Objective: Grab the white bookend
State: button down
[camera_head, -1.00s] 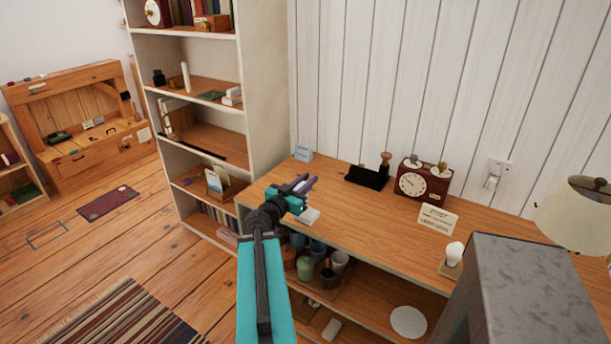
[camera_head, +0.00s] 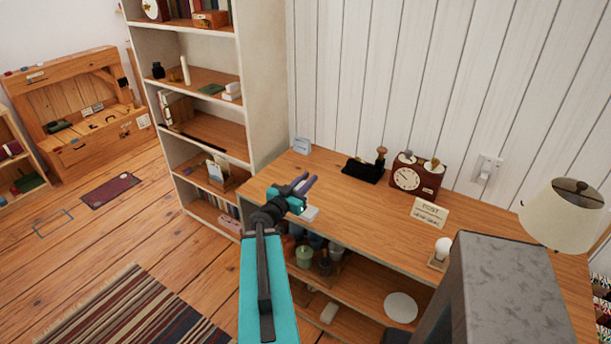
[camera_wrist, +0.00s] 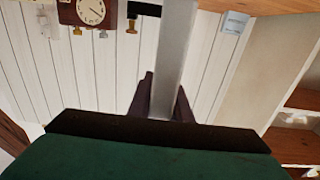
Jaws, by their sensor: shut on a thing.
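The white bookend (camera_wrist: 172,60) shows in the wrist view as a pale grey-white upright strip between the two dark purple fingers. In the head view a small white part of it (camera_head: 309,213) shows just below my gripper (camera_head: 305,182), close to the front edge of the wooden desk (camera_head: 345,215). My gripper (camera_wrist: 165,92) is shut on the bookend. The rest of the bookend is hidden behind the gripper in the head view, and I cannot tell whether it touches the desktop.
The desk also holds a black stand (camera_head: 362,170), a red-brown clock (camera_head: 417,178), a cream sign (camera_head: 430,212), a bulb on a base (camera_head: 441,250) and a lamp (camera_head: 562,213). A tall shelf (camera_head: 265,100) stands at the left. Cups sit on the shelf below.

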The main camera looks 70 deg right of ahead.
jog(key=shift+s+a+r+p, duration=0.25)
jog(key=shift+a+p, duration=0.4)
jog(key=shift+p, duration=1.85)
jog(key=shift+f, duration=0.1)
